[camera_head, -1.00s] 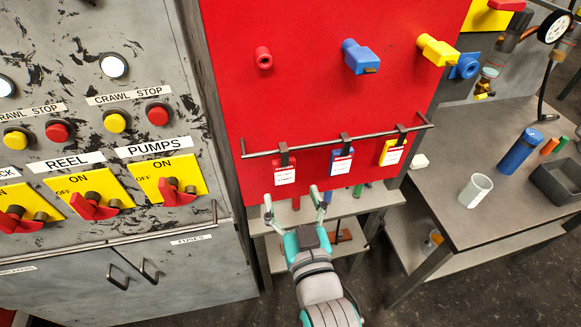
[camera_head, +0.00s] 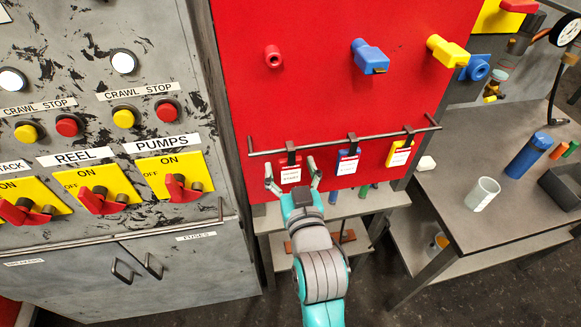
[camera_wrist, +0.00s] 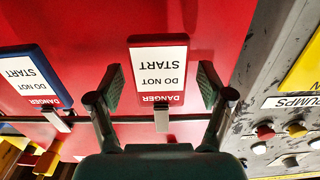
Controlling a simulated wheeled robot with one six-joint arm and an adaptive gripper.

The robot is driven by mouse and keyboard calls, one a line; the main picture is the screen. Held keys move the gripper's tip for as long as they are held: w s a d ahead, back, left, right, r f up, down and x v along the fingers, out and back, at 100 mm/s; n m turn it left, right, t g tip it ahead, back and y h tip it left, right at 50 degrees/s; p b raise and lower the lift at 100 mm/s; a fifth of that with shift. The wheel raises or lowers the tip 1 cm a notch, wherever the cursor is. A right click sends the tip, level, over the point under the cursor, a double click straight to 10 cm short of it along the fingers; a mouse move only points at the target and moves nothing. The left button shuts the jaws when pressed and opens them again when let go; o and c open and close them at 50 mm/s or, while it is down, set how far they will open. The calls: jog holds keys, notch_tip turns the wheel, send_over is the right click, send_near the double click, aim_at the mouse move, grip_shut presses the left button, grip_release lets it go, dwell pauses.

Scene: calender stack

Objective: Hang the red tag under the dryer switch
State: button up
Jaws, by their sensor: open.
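The red tag (camera_head: 290,172) has a white label and hangs by a dark hook from a rail (camera_head: 325,142) on the red board. It also shows in the wrist view (camera_wrist: 159,70), upside down, reading "DANGER DO NOT START". My gripper (camera_head: 290,178) is open, with one finger on each side of the red tag. In the wrist view my fingers (camera_wrist: 161,88) show gaps to both tag edges. Yellow-plated switches labelled REEL (camera_head: 95,190) and PUMPS (camera_head: 175,180) are on the grey cabinet at left, with another cut off at the edge. No dryer label is readable.
A blue tag (camera_head: 347,163) and a yellow tag (camera_head: 399,153) hang to the right on the rail. The grey cabinet (camera_head: 190,270) has a handrail below its switches. A workbench (camera_head: 500,220) with a cup (camera_head: 482,194) stands at right.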

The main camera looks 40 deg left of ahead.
jog(key=c, duration=1.3)
jog(key=shift+o, duration=0.2)
jog(key=shift+r, duration=0.45)
